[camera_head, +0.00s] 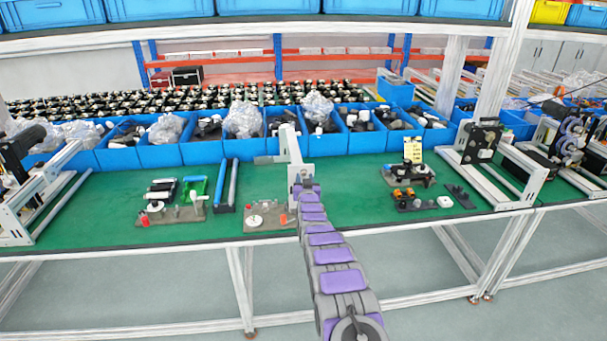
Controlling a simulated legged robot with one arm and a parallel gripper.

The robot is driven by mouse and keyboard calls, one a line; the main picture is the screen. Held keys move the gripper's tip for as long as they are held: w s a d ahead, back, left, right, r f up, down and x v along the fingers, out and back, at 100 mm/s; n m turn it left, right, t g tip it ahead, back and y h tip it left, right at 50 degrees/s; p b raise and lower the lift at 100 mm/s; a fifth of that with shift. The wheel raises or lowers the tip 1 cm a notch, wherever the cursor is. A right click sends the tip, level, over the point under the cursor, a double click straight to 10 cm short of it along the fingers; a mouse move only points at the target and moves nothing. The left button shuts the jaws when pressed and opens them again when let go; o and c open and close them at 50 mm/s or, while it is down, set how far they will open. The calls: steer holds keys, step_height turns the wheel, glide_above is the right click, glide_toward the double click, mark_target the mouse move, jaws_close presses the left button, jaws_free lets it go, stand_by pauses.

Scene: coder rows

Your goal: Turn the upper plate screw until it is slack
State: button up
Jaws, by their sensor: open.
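My purple and grey arm reaches up over the table from the bottom middle. At its far end my pale gripper (281,146) is open, over the back of the green table and in front of the blue bins. Nothing shows between its jaws. A dark upright plate (482,142) stands on a pale metal frame on the right, well apart from my gripper. Small round details show on the plate, but I cannot tell which is the upper screw or how tight it is.
The green table (350,215) has bare areas. Grey trays with small parts (172,213) lie left of my arm. Black and orange parts (405,195) lie to its right. Blue bins (345,142) line the back. A white post (495,75) stands at the right.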

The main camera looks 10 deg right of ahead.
steer(key=shift+s+a+p, duration=0.1)
steer(key=shift+s+p, duration=0.4)
steer(key=shift+s, duration=1.2)
steer(key=s+a+r+n+g+y, duration=0.1)
steer(key=s+r+g, duration=0.45)
steer(key=s, duration=0.65)
steer(key=s+a+r+g+y, duration=0.1)
steer(key=s+r+g, duration=0.4)
steer(key=s, duration=0.6)
steer(key=s+d+r+g+h, duration=0.1)
steer(key=s+g, duration=0.8)
steer(key=s, duration=4.4)
steer(key=shift+d+r, duration=0.6)
